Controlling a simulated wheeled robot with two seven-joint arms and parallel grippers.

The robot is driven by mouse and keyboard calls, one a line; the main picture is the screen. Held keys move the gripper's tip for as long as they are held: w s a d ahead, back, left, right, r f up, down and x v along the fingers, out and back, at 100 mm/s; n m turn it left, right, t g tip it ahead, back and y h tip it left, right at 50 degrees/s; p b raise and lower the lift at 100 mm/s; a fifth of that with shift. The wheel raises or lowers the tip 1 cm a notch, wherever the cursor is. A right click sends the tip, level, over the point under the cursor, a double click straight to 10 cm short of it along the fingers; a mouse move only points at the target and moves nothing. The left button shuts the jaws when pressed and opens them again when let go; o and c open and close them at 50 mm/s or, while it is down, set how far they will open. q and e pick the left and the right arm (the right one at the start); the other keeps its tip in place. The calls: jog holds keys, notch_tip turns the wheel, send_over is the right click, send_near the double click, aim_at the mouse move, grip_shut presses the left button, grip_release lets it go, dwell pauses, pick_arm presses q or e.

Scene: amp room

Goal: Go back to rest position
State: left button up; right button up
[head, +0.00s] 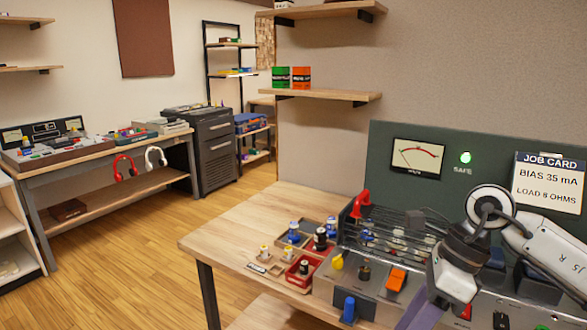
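My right arm comes in from the right over the amp test bench (235,225). Its wrist bends down in front of the bench unit (375,285), and my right gripper (420,308) points down towards the lower edge of the head view. Its fingertips cannot be made out, so neither their opening nor anything between them shows. The arm covers part of the unit's front and top. My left arm and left gripper are not in view.
A tray (290,262) with small parts and knobs sits left of the unit. A red handle (361,204), a meter (418,156), a lit green SAFE lamp (465,158) and a job card (549,183) are behind. The wooden floor (130,255) at left is clear.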

jog(key=s+a+f+m+g+y, duration=0.1)
jog(key=s+a+y, duration=0.2)
jog(key=a, duration=0.4)
jog(key=s+a+m+g+y, duration=0.1)
jog(key=s+a+y, duration=0.1)
jog(key=a+y, duration=0.35)
jog(key=a+r+m+t+y, duration=0.5)
jog(key=a+m+y, duration=0.2)
jog(key=a+m, duration=0.15)
jog(key=w+d+f+m+t+h, duration=0.3)
jog(key=d+f+m+t+h, duration=0.3)
jog(key=m, duration=0.6)
jog(key=w+d+f+m+t+h, duration=0.2)
jog(key=d+f+m+t+h, duration=0.45)
jog(key=m, duration=0.65)
jog(key=s+d+f+m+g+h, duration=0.2)
jog(key=s+f+m, duration=0.3)
jog(key=s+f, duration=0.4)
jog(key=s+d+f+m+g+h, duration=0.3)
jog(key=s+f+m, duration=0.3)
jog(key=f, duration=0.8)
jog(key=s+d+g, duration=0.1)
jog(key=s, duration=0.2)
jog(key=shift+s, duration=0.15)
